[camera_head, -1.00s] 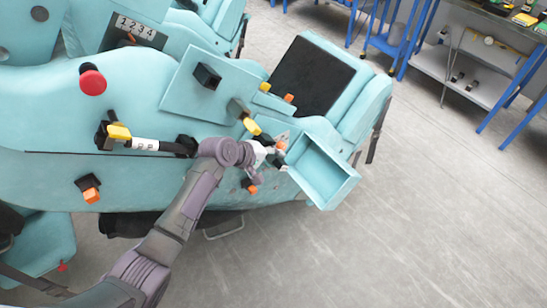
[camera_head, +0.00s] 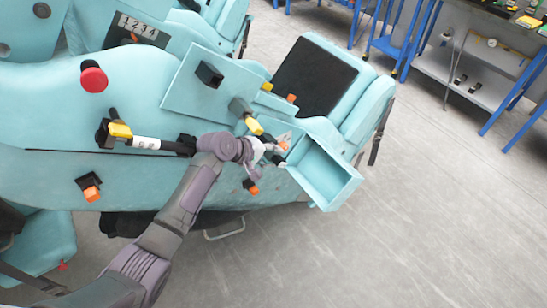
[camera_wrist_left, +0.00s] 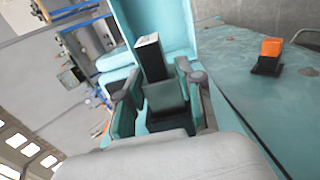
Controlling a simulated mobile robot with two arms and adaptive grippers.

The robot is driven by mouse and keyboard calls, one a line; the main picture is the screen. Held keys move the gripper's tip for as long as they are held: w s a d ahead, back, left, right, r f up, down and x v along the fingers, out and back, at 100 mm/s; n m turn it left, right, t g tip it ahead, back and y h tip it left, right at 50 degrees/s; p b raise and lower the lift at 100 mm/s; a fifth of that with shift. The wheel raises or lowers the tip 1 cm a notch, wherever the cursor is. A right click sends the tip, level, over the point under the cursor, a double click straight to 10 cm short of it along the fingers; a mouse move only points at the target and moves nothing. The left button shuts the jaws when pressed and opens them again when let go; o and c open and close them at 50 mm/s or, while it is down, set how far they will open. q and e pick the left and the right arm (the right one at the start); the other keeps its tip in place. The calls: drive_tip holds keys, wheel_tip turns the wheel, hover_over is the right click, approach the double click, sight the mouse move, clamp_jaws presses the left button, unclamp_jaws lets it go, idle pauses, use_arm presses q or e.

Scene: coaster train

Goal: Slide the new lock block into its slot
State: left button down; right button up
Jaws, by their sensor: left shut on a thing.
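My left gripper (camera_head: 276,148) comes in from the left in the head view and sits at the teal car's side, just left of an open teal box. In the left wrist view its two fingers (camera_wrist_left: 159,86) are closed on either side of a dark grey-green block, which looks like the lock block (camera_wrist_left: 166,96). A dark post with a pale end face (camera_wrist_left: 149,44) stands just beyond that block; I cannot tell whether they are joined. The slot is not clearly visible. In the head view my wrist and fingers hide most of the held block. My right gripper is not in view.
The open teal box (camera_head: 322,172) juts from the car (camera_head: 140,80) beside the gripper. A yellow-tipped lever (camera_head: 253,126) and an orange-tipped switch (camera_head: 252,187) are close by. Blue-legged workbenches stand at the upper right. The floor (camera_head: 430,220) at right is clear.

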use_arm(q)
drive_tip(key=shift+w+a+b, duration=0.6)
drive_tip(key=shift+w+a, duration=0.15)
drive_tip(key=shift+w, duration=0.35)
drive_tip(key=c, duration=0.7)
unclamp_jaws()
drive_tip(key=shift+r, duration=0.1)
drive_tip(key=shift+o, duration=0.2)
drive_tip(key=shift+a, duration=0.1)
